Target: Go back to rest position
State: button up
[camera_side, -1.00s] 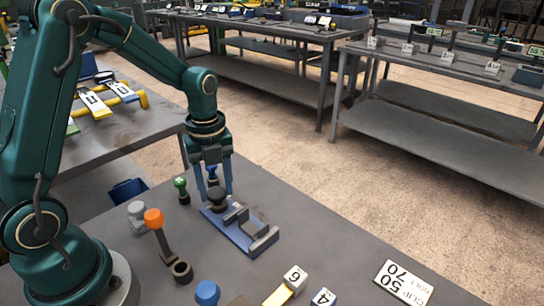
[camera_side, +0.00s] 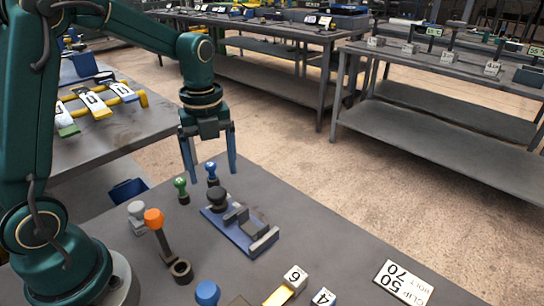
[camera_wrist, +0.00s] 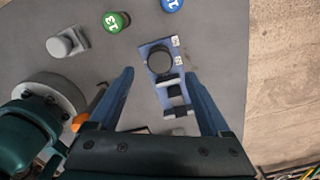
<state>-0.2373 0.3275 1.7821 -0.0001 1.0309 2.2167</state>
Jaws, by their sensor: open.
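My gripper (camera_side: 210,165) is open and empty, raised above the far edge of the grey table. In the wrist view its two blue fingers (camera_wrist: 162,95) stand wide apart with nothing held between them. Below it on the table lies a blue plate fixture (camera_side: 236,230) with a round black knob (camera_side: 217,196) at one end and grey blocks at the other. The fixture also shows in the wrist view (camera_wrist: 155,48), in front of and partly between the fingers, with its black knob (camera_wrist: 160,60).
A green-topped knob (camera_side: 181,187) and a blue-topped knob (camera_side: 212,170) stand near the fixture. An orange-topped lever (camera_side: 154,219), a grey piece (camera_side: 137,213) and a blue knob (camera_side: 207,292) stand nearer. A sign (camera_side: 403,283) lies right.

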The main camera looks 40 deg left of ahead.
jog(key=shift+w+d+r, duration=0.1)
jog(key=shift+r, duration=0.2)
jog(key=s+d+r+n+t, duration=0.3)
jog(key=s+d+r+t, duration=0.1)
jog(key=r, duration=0.4)
jog(key=s+d+f+n+t, duration=0.1)
jog(key=s+n, duration=0.7)
jog(key=n, duration=1.1)
jog(key=shift+d+f+n+t, duration=0.3)
jog(key=shift+d+f, duration=0.1)
jog(key=shift+d, duration=0.25)
